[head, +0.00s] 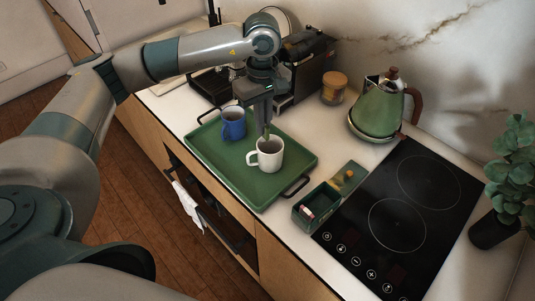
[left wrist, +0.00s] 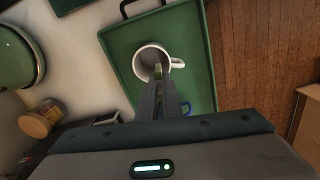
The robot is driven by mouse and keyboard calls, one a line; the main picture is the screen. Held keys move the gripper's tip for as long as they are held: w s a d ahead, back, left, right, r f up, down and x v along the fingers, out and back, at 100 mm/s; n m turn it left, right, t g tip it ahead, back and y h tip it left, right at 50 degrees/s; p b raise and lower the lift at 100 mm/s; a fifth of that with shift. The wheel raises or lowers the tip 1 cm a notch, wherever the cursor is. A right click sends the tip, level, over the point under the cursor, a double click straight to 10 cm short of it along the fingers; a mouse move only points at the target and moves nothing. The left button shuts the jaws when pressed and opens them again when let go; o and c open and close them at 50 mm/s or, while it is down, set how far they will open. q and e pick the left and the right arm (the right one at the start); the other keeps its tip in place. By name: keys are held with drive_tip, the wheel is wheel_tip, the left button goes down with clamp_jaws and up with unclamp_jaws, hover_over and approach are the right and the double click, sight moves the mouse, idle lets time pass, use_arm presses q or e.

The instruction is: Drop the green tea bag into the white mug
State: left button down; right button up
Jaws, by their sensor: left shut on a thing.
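The white mug (head: 270,160) stands upright on the green tray (head: 228,172), its handle toward the left in the head view. In the left wrist view the mug (left wrist: 142,60) is seen from above. My left gripper (head: 266,124) points down over the mug. It is shut on a small green tea bag (head: 267,132), of which only a sliver shows. In the left wrist view the tea bag (left wrist: 158,72) shows at the fingertips, over the mug's opening. The fingers hide part of it and of the mug. My right gripper is in neither view.
A blue mug (head: 233,124) stands on the tray behind and left of the white mug. A green box (head: 316,206) with small packets sits right of the tray, near the black cooktop (head: 405,215). A green kettle (head: 378,113), a jar (head: 334,88) and a coffee machine (head: 308,68) stand behind.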

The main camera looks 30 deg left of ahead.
use_arm(q)
drive_tip(key=c, duration=1.9)
unclamp_jaws()
drive_tip(key=shift+o, duration=0.2)
drive_tip(key=shift+r, duration=0.1)
drive_tip(key=shift+r+b, duration=0.3)
drive_tip(key=shift+r, duration=0.1)
wheel_tip(320, 180, up, 16)
drive_tip(key=b, duration=0.4)
drive_tip(key=shift+r+b, duration=0.2)
drive_tip(key=shift+b, duration=0.15)
drive_tip(key=shift+r, duration=0.1)
